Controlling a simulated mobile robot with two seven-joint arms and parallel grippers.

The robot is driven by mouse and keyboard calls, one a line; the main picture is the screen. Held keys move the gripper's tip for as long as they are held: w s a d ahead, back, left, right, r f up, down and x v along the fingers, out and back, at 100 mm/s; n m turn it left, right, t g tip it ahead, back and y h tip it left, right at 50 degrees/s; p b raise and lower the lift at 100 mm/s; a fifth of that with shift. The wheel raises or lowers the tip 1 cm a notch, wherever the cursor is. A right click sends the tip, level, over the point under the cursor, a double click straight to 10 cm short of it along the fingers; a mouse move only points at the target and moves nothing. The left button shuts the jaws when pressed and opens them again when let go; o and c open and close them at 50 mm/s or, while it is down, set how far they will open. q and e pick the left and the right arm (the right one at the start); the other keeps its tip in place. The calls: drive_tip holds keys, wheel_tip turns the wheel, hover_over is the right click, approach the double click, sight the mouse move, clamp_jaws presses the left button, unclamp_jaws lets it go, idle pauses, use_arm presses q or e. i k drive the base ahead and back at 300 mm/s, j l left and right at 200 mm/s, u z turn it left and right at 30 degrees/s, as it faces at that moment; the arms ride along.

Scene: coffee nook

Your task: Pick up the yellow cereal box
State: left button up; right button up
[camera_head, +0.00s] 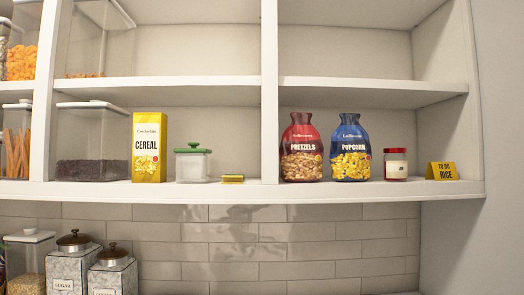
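The yellow cereal box (149,147) stands upright on the lower shelf of the white wall unit, left of centre. Its front, with the word CEREAL, faces me. A clear container with a dark filling stands to its left, and a small clear jar with a green lid stands to its right. Neither of my grippers shows in the head view. Nothing touches the box from the front.
The clear container (93,141) and green-lidded jar (193,164) flank the box closely. A small yellow item (232,179) lies further right. Past the vertical divider (269,120) stand a pretzel bag (301,148), a popcorn bag (350,148), a red-lidded jar (396,165) and a yellow sign (441,171).

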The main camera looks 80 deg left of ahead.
sight(149, 150)
drive_tip(key=u, duration=3.3)
